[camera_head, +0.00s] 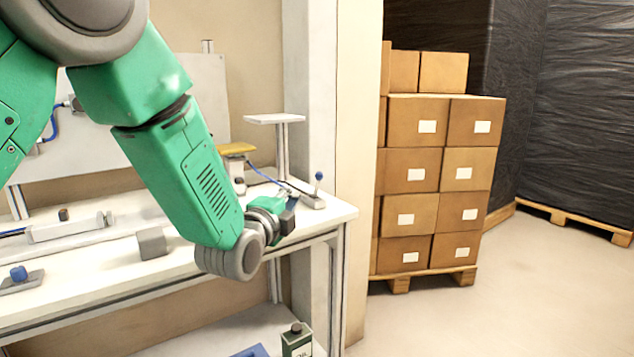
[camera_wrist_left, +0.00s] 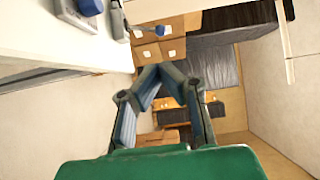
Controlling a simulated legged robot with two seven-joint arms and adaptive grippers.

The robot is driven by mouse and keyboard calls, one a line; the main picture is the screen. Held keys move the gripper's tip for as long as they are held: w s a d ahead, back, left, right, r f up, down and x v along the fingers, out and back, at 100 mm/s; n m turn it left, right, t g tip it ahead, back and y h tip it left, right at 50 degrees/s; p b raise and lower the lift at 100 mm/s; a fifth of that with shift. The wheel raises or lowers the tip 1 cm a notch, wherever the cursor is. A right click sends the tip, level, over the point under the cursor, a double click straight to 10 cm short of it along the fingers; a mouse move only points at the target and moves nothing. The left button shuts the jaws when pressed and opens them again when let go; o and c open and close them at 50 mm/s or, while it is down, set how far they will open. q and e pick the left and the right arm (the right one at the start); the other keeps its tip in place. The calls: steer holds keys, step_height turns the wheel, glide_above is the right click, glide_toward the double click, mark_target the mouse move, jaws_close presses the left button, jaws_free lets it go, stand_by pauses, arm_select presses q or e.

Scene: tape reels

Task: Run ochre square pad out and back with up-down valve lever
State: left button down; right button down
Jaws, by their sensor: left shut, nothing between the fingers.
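The ochre square pad (camera_head: 237,148) sits on top of a small upright cylinder towards the back of the white workbench, partly hidden by my left arm. A valve lever with a blue ball knob (camera_head: 319,176) stands on a grey base near the right end of the bench; a blue hose runs between this area and the pad's cylinder. My left gripper (camera_head: 288,213) is in front of the lever in the head view, apart from the knob. In the left wrist view its fingertips (camera_wrist_left: 160,74) come together with nothing between them. My right gripper is not in view.
A grey block (camera_head: 152,243) and another blue-knobbed part (camera_head: 19,273) lie on the bench's left. A green container (camera_head: 297,341) stands below. Stacked cartons (camera_head: 415,160) stand beyond clear floor.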

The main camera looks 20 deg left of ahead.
mark_target(318, 177)
arm_select(q)
steer(key=w, duration=0.4)
steer(key=w+b, duration=0.1)
steer(key=w, duration=0.7)
steer(key=shift+d+f+b, duration=0.1)
steer(key=shift+d+b, duration=0.25)
steer(key=shift+b, duration=0.05)
steer(key=shift+w+a, duration=0.1)
steer(key=shift+w, duration=0.7)
